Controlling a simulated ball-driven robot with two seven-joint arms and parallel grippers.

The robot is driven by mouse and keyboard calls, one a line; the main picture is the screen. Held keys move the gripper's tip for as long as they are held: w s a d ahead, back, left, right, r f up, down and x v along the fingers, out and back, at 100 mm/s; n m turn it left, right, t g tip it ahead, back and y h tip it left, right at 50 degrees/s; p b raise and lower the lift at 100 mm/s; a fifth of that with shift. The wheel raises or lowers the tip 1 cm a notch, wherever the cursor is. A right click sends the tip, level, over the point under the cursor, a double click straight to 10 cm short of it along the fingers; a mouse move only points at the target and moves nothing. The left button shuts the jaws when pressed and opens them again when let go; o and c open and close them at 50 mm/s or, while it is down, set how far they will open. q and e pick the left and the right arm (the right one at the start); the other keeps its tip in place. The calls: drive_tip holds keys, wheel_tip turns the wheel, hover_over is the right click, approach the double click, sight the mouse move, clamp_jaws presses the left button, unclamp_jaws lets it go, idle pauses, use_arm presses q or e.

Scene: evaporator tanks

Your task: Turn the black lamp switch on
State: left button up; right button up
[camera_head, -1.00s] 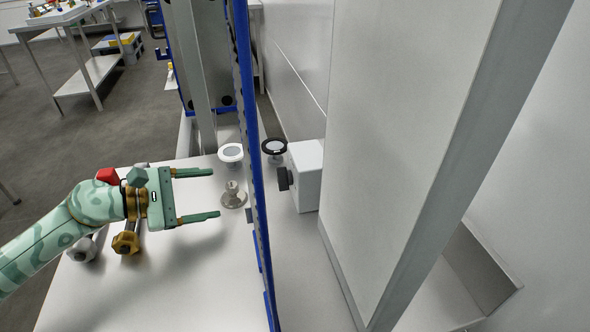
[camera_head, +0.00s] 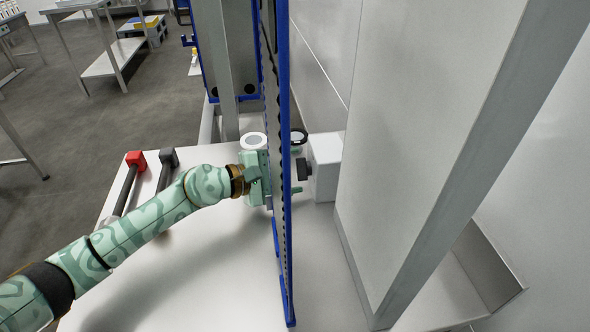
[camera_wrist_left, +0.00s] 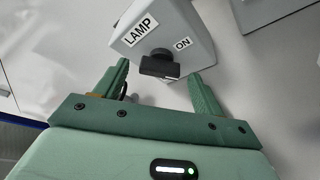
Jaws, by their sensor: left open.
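The lamp switch is a black knob (camera_head: 303,169) on the side of a pale grey box (camera_head: 327,165) beyond the blue-edged frame. In the left wrist view the black knob (camera_wrist_left: 160,64) sits on the box face (camera_wrist_left: 178,28), which bears the labels LAMP and ON. My right gripper is not in view.
Red-headed (camera_head: 135,160) and grey-headed (camera_head: 168,157) bars lie left. A large grey panel (camera_head: 420,120) rises right.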

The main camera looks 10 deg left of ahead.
use_arm(q)
drive_tip(key=shift+x, duration=0.85)
drive_tip(key=c, duration=1)
